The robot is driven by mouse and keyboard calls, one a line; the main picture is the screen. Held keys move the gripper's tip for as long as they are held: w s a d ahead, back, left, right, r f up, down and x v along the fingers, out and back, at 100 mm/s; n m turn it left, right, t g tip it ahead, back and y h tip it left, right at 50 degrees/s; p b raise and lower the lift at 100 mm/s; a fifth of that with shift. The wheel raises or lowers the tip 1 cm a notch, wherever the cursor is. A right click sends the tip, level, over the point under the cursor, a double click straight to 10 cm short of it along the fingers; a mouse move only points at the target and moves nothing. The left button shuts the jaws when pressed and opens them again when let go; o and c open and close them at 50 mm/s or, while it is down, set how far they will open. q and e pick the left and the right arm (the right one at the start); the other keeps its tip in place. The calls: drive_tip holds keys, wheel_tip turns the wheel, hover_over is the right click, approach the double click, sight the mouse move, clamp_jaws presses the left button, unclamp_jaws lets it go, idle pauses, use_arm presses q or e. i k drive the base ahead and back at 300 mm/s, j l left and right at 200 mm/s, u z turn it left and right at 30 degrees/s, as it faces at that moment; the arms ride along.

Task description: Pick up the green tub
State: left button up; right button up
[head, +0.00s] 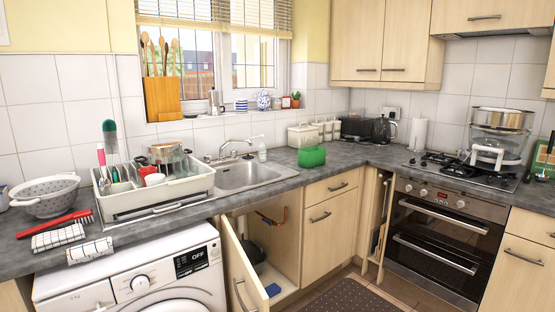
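The green tub (312,156) stands on the dark grey countertop, to the right of the metal sink (248,174). It is a small bright green container and looks upright. A white canister stands close behind it. Neither of my grippers shows in the head view.
A white dish rack (153,204) with dishes stands left of the sink, beside a colander (45,195) and a red brush (54,224). A cupboard door (240,268) below the sink hangs open. White canisters (303,136) stand behind the tub. The counter (357,163) right of the tub is clear.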

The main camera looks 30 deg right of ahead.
sight(314, 156)
drive_tip(key=i+l+u, duration=0.15)
drive_tip(key=l+u, duration=0.15)
drive_tip(key=l, duration=0.5)
drive_tip(key=i+l+u, duration=0.1)
drive_tip(key=l+u, duration=0.25)
drive_tip(key=l, duration=0.5)
drive_tip(key=l+u, duration=0.15)
drive_tip(key=l, duration=2.4)
